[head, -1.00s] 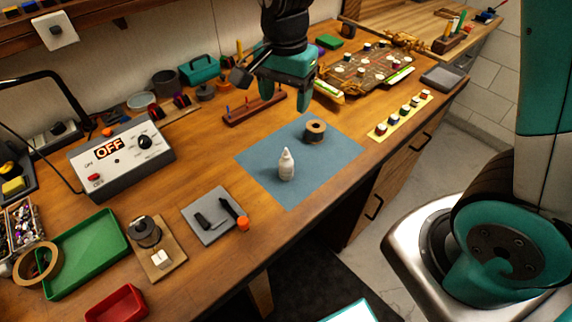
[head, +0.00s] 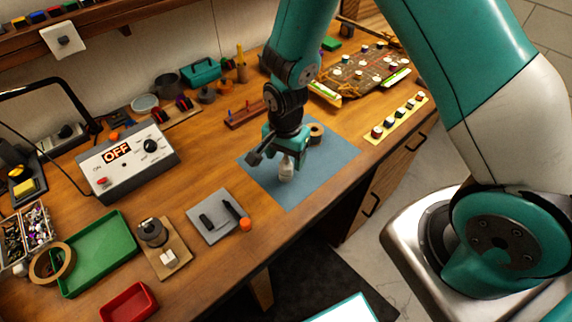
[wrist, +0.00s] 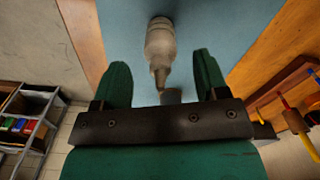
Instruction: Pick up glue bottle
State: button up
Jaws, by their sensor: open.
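The fingers are open, with a gap on both sides of the nozzle. I see no contact.
A grey pad (head: 212,222) with dark tools lies to the left. The control box (head: 128,160) reads OFF. Bare mat lies right of the bottle, near the table's front edge.

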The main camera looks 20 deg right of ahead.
jog(key=shift+f, duration=0.75)
jog(key=shift+c, duration=0.4)
jog(key=c, duration=0.9)
